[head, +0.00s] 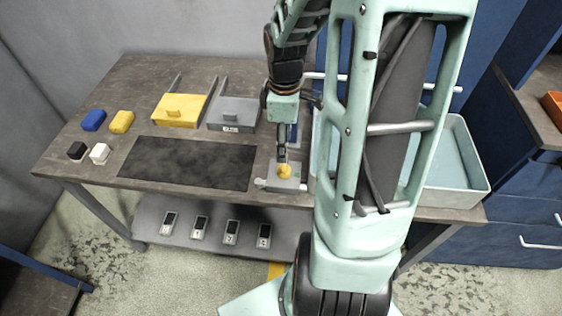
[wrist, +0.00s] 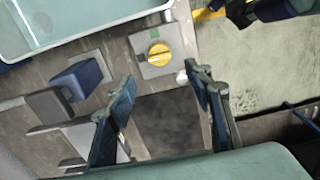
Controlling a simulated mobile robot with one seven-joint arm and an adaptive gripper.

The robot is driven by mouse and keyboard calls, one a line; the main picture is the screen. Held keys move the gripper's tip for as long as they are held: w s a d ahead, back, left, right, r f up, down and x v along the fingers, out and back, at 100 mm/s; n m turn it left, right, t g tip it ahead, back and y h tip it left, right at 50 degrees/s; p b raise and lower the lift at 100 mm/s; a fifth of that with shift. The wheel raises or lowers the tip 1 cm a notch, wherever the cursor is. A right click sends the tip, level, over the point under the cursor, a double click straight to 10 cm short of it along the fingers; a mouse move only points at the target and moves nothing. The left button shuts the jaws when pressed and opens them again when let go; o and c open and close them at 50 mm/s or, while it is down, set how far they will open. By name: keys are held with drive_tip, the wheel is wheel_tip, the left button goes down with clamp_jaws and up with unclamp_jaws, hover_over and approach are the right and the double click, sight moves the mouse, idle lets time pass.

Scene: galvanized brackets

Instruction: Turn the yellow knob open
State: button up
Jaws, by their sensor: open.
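The yellow knob (head: 285,171) is round and sits on a light grey plate (head: 298,186) near the table's front edge. My gripper (head: 282,157) points down, just above the knob in the head view. In the wrist view my gripper (wrist: 160,78) has its fingers wide apart with nothing between them. The knob lies ahead of the gap between the fingertips, with no clear contact seen.
A pale tray (head: 474,155) stands right, partly hidden by my arm. A blue block (wrist: 82,80) stands near the plate. A dark mat (head: 190,162), yellow drawer (head: 180,110) and grey drawer (head: 233,112) lie left. Several small devices (head: 200,227) rest on the lower shelf.

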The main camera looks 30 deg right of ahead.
sight(284, 166)
wheel_tip(284, 166, down, 10)
drive_tip(key=shift+r, duration=0.1)
drive_tip(key=shift+c, duration=0.3)
drive_tip(key=c, duration=1.1)
